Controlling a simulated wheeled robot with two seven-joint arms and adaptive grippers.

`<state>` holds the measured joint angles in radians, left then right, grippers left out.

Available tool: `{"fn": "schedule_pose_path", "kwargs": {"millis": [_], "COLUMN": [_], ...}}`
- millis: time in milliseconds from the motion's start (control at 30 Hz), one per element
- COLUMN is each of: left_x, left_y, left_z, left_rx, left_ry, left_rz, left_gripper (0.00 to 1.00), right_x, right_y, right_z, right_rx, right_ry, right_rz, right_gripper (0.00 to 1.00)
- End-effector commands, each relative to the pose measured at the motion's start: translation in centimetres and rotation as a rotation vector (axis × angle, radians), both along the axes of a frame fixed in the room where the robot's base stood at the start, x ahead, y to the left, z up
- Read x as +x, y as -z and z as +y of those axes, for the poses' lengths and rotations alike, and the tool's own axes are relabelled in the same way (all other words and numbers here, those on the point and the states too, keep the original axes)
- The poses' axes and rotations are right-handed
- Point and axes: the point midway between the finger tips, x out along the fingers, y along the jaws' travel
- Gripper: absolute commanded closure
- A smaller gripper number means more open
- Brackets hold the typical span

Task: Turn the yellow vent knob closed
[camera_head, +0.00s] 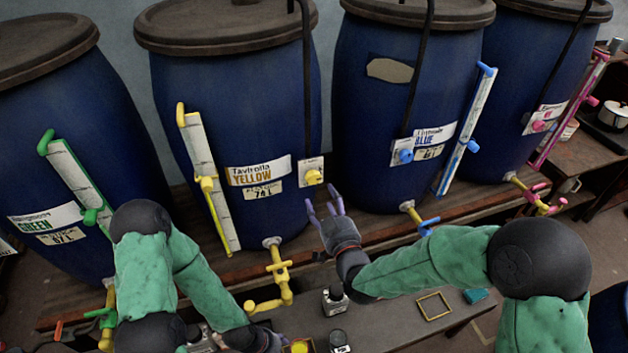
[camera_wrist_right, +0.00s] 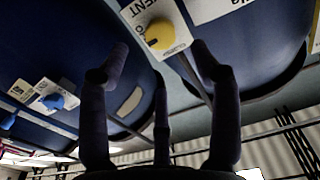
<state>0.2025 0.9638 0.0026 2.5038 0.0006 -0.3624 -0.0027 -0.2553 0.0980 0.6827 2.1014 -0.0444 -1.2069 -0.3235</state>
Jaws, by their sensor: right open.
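The yellow vent knob (camera_head: 313,177) sits on a white plate on the blue vat labelled YELLOW (camera_head: 240,120). In the right wrist view the knob (camera_wrist_right: 160,35) shows ahead between my fingertips, with a dark mark on its face and "VENT" partly readable on the plate. My right gripper (camera_head: 325,207) is open just below and right of the knob, its purple fingers spread and pointing up toward it. The fingers (camera_wrist_right: 158,50) look apart from the knob. My left gripper (camera_head: 268,342) is low at the bottom edge, its fingers mostly hidden.
The blue vent knob (camera_head: 405,156) is on the vat to the right. A yellow tap (camera_head: 280,278) juts out below the vat. Small jars (camera_head: 335,300) and a yellow square frame (camera_head: 434,306) are on the bench below. A level gauge (camera_head: 205,175) stands left of the label.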

Motion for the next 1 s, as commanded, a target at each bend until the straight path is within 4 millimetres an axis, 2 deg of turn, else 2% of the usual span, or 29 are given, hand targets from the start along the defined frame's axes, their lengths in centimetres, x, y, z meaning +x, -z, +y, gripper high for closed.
{"fn": "schedule_pose_path", "kwargs": {"millis": [200, 400, 600, 867, 900, 1000], "left_x": [0.0, 0.0, 0.0, 0.0, 0.0, 0.0], "left_y": [0.3, 0.5, 0.5, 0.5, 0.5, 0.5], "left_z": [0.0, 0.0, 0.0, 0.0, 0.0, 0.0], "left_rx": [0.000, 0.000, 0.000, 0.000, 0.000, 0.000], "left_ry": [0.000, 0.000, 0.000, 0.000, 0.000, 0.000], "left_rz": [0.000, -0.001, -0.001, -0.001, -0.001, -0.001], "left_gripper": [0.38, 0.38, 0.38, 0.38, 0.38, 0.38], "right_x": [3.9, 6.4, 7.5, 7.6, 7.6, 7.6], "right_y": [0.1, 0.1, 0.1, 0.0, 0.0, 0.0], "right_z": [1.3, 2.1, 2.4, 2.5, 2.5, 2.4], "right_rx": [0.001, 0.001, 0.000, 0.001, 0.001, 0.001], "right_ry": [-0.001, -0.001, -0.001, 0.000, 0.000, 0.000], "right_rz": [0.000, 0.001, 0.002, 0.003, 0.003, 0.003], "right_gripper": [0.36, 0.36, 0.36, 0.36, 0.42, 0.70]}}
